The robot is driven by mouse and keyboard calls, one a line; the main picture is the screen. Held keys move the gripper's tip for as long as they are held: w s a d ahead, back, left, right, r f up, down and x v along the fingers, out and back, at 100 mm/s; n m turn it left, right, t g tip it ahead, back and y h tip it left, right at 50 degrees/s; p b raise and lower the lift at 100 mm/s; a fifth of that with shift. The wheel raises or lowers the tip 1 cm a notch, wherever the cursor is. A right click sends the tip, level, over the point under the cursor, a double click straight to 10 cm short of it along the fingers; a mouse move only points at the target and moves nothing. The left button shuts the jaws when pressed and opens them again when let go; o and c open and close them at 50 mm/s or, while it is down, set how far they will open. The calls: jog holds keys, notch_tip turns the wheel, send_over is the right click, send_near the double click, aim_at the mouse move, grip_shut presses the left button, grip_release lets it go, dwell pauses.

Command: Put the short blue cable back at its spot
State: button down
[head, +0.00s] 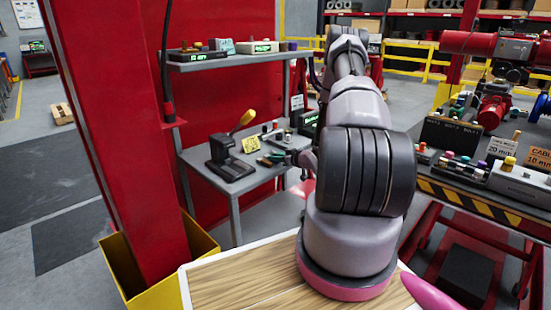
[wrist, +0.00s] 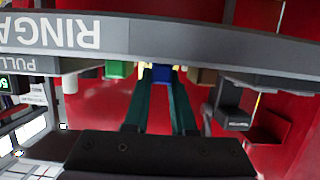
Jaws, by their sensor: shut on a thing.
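In the wrist view, my gripper (wrist: 160,84) has two long teal fingers, shut on a small blue piece (wrist: 161,73). It looks like the end of the short blue cable; the rest of the cable is hidden. The piece is at the edge of a grey panel with upside-down lettering (wrist: 60,35); whether it touches the panel I cannot tell. A green piece (wrist: 115,69) shows to its left at the same edge. In the head view, my arm reaches toward the grey workbench and hides much of its right side. The cable's spot cannot be made out.
A shelf (head: 230,60) with devices is above. A red post (head: 120,150) stands at left, and a cluttered striped bench (head: 480,199) at right.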

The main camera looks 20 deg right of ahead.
jog(key=c, duration=0.7)
grip_release()
jog(key=shift+f, duration=0.1)
jog(key=shift+c, duration=0.2)
jog(key=v, duration=1.2)
jog(key=w+r+m+g+h, duration=0.3)
jog(key=r+h, duration=0.3)
jog(key=r, duration=1.5)
jog(key=s+a+r+m+g+h, duration=0.1)
jog(key=s+a+r, duration=0.25)
jog(key=r, duration=0.25)
jog(key=s+a+r+m+g, duration=0.1)
jog(key=s+a+r+m, duration=0.1)
jog(key=s+a+r, duration=0.3)
jog(key=s+a+r+y, duration=0.1)
jog(key=s+a+r, duration=0.2)
jog(key=s, duration=0.4)
jog(key=s+a+r+m+g+y, duration=0.1)
jog(key=s+a+r, duration=0.1)
jog(key=s+a, duration=0.4)
jog(key=s+a+r+m+y, duration=0.1)
jog(key=s+a+r+y, duration=0.1)
jog(key=s, duration=0.5)
jog(key=a+r, duration=0.1)
jog(key=a, duration=0.1)
jog(key=shift+s+a+r+g, duration=0.35)
jog(key=shift+a+r+g, duration=0.05)
